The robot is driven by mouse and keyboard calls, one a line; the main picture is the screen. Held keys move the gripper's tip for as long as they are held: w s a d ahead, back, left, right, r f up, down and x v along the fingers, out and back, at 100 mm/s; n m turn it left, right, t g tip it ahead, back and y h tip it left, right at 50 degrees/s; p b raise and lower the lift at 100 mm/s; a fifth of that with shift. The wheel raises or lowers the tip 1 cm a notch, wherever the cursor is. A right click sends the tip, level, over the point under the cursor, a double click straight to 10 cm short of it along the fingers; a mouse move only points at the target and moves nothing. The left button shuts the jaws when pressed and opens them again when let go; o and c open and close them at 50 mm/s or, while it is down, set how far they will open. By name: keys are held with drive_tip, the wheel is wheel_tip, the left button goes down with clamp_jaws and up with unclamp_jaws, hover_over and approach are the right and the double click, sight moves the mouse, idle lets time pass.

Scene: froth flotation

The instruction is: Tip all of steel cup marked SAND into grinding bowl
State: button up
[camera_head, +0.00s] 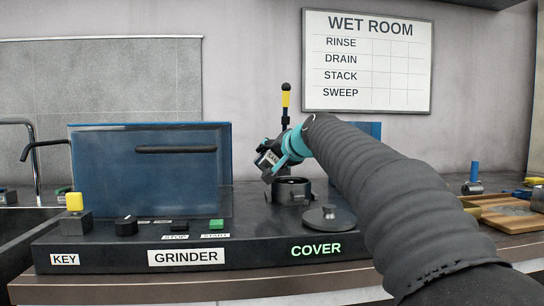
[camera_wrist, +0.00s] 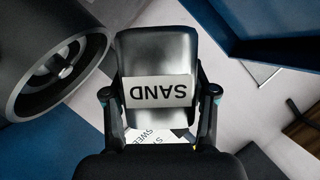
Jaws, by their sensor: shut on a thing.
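My gripper (camera_head: 284,153) is shut on the steel cup marked SAND (camera_head: 269,160), which is strongly tilted. In the head view the cup is just above and slightly left of the dark grinding bowl (camera_head: 292,192). In the wrist view the cup (camera_wrist: 158,50) sits between the two fingers of my gripper (camera_wrist: 158,98), its label upside down. A dark round bowl with a central hub, apparently the grinding bowl (camera_wrist: 22,102), shows at the upper left there. The cup's contents, and whether anything is falling, cannot be seen.
A blue see-through guard (camera_head: 150,175) stands left of the bowl on the black grinder base (camera_head: 120,258). A round lid with a knob (camera_head: 328,219) lies at the front right. A yellow-and-black lever (camera_head: 286,100) rises behind. A wooden tray (camera_head: 505,218) is at right.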

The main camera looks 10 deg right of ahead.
drive_tip(key=shift+d+f+m+t+y+b, duration=0.1)
drive_tip(key=shift+d+m+t+y+b, duration=0.25)
drive_tip(key=shift+m+y+b, duration=0.5)
drive_tip(key=m+b, duration=0.1)
drive_tip(key=d+m+b, duration=0.1)
drive_tip(key=shift+m+y, duration=0.25)
drive_tip(key=shift+m, duration=0.1)
drive_tip(key=shift+d+r+m+t+y+b, duration=0.2)
drive_tip(key=shift+r+m+t+y+b, duration=0.35)
drive_tip(key=shift+m+b, duration=0.45)
drive_tip(key=shift+r+m, duration=0.2)
drive_tip(key=shift+m, duration=0.4)
idle(1.1)
